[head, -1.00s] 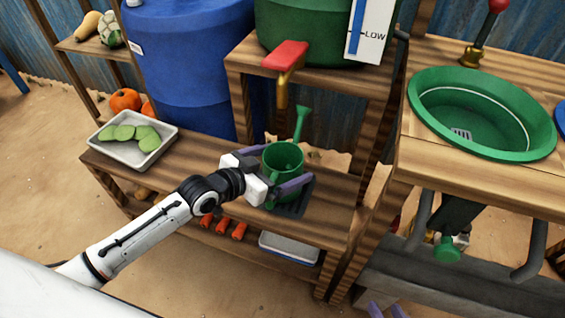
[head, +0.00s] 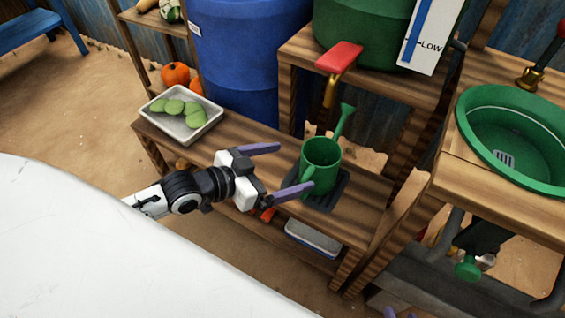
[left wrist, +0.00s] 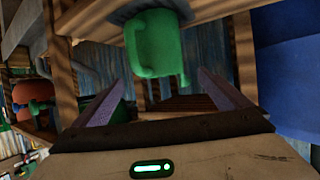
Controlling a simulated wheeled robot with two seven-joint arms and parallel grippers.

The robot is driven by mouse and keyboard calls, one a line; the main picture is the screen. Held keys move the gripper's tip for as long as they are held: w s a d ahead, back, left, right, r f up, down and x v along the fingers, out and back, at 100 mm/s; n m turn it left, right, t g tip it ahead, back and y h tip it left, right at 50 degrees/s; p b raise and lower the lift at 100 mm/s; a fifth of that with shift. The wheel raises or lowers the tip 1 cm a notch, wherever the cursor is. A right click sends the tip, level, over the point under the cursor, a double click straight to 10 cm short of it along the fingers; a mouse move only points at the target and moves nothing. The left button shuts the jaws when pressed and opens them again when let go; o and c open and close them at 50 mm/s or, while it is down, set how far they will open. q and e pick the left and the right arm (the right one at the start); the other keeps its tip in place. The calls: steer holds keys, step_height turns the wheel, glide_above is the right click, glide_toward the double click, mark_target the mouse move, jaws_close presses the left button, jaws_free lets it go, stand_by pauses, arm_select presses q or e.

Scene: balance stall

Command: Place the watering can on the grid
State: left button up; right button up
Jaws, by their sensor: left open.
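The green watering can (head: 322,160) stands upright on the dark grid (head: 334,198) on the wooden shelf, its spout pointing up to the back right. The can also shows upside down in the left wrist view (left wrist: 153,45). My left gripper (head: 296,166) is open and empty to the left of the can, its purple fingers pointing toward it. The nearer fingertip overlaps the can's handle in the head view; I cannot tell whether they touch. Only purple tips of my right gripper (head: 390,312) show at the bottom edge.
A red-handled tap (head: 339,57) hangs above and behind the can, below the green tank (head: 375,30). A white tray of green slices (head: 180,115) sits on the left of the shelf. A green basin (head: 500,170) stands on the right counter. A blue barrel (head: 245,70) is behind.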

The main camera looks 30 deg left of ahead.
arm_select(q)
steer(key=s+d+f+n+g+y, duration=0.1)
steer(key=s+d+f+n, duration=0.1)
steer(key=s+f, duration=0.3)
steer(key=s+d+f+n+g+y, duration=0.1)
steer(key=s+d+f, duration=0.3)
steer(key=s, duration=0.6)
steer(key=shift+s+d+f+n+g+y, duration=0.25)
steer(key=shift+s+f+n+y, duration=0.2)
steer(key=shift+f, duration=0.3)
